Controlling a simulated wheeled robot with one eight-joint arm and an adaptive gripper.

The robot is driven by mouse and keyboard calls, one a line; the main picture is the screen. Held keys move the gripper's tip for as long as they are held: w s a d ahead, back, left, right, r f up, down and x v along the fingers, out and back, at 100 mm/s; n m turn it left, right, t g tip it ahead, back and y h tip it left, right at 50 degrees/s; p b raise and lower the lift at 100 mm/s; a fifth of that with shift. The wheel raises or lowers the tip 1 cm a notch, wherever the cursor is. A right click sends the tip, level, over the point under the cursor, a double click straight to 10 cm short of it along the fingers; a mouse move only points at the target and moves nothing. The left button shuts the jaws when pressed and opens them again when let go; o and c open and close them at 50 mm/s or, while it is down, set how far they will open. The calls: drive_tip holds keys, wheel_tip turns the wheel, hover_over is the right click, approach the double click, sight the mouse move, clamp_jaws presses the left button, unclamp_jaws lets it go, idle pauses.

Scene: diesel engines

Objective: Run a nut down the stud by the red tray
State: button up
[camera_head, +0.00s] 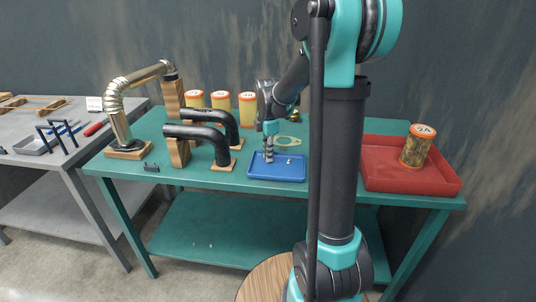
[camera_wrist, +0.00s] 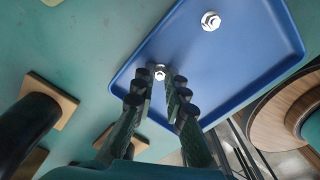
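A blue tray (camera_head: 290,176) lies on the green bench with small nuts in it. In the wrist view a bright hex nut (camera_wrist: 210,21) lies on the tray floor, apart from my gripper. A second nut (camera_wrist: 159,73) shows near the tray's edge, between my fingertips. My gripper (camera_wrist: 158,84) points down over the tray with its two fingers apart; contact with the nut cannot be told. It also shows in the head view (camera_head: 269,154). The red tray (camera_head: 385,178) is on the right, holding a jar (camera_head: 417,146). I cannot make out a stud beside it; my arm hides part of that area.
Black elbow pipes (camera_head: 205,136) and a metallic pipe (camera_head: 118,105) stand left of the blue tray. Several yellow jars (camera_head: 220,100) stand at the back. A grey bench (camera_head: 25,175) with tools is at far left.

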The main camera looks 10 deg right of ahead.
clamp_jaws()
drive_tip(key=shift+r, duration=2.5)
